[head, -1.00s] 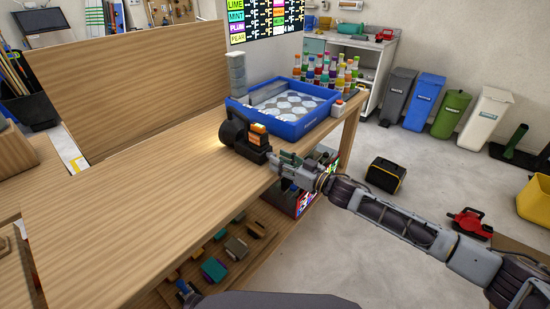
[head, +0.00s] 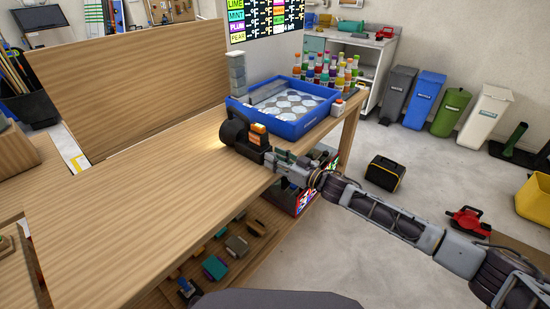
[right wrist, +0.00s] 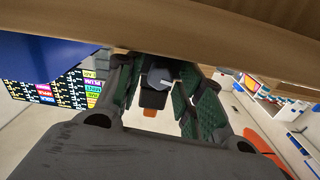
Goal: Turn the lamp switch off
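The lamp (head: 236,131) is a black work light with an orange part (head: 258,128) on top. It stands near the front edge of the wooden table, and a warm glow lies on the wood to its left. My right gripper (head: 272,158) is at the lamp's near right side. In the right wrist view its green-padded fingers (right wrist: 160,98) are apart. A dark part with a round grey knob (right wrist: 159,77) and a small orange piece (right wrist: 150,112) shows between them. Whether this is the switch, and whether a finger touches it, I cannot tell. My left gripper is out of view.
Several colourful bottles (head: 330,70) stand behind. The left table top (head: 130,200) is bare. A lower shelf holds loose items.

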